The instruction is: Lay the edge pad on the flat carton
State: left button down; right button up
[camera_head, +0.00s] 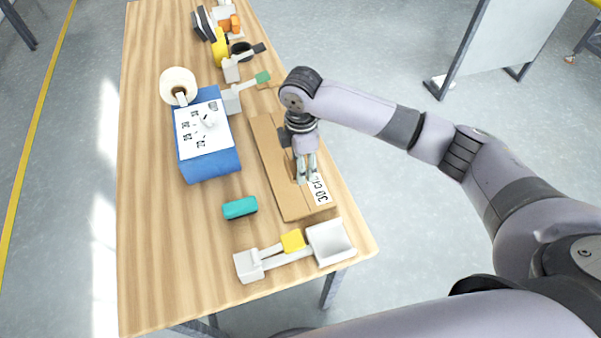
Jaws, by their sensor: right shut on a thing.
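The flat carton (284,196) is a long brown board lying along the right part of the table. My right gripper (305,180) points down over the carton's near half. It is shut, but what it grips is hidden or too small to make out. A white strip with dark print (320,189) shows right beside the fingertips, along the carton's right side. I cannot tell whether the strip is in the fingers, or which piece is the edge pad. My left gripper is not in view.
On the wooden table (155,260), a blue block (212,169) with a printed white sheet stands left of the carton. A teal block (240,207) lies nearby. A white tool with a yellow part (293,241) and a white tray (331,243) lie at the near edge. Several items crowd the far end.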

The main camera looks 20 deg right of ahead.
jog(key=shift+f, duration=0.7)
notch_tip(320, 180, down, 4)
jog(key=shift+r, duration=0.25)
jog(key=shift+f, duration=0.25)
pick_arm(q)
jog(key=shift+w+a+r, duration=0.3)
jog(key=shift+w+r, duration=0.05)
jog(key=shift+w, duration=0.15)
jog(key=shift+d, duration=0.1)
pick_arm(e)
jog(key=shift+f, duration=0.1)
jog(key=o, duration=0.6)
jog(key=shift+c, duration=0.2)
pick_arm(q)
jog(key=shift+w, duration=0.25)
pick_arm(e)
jog(key=o, duration=0.4)
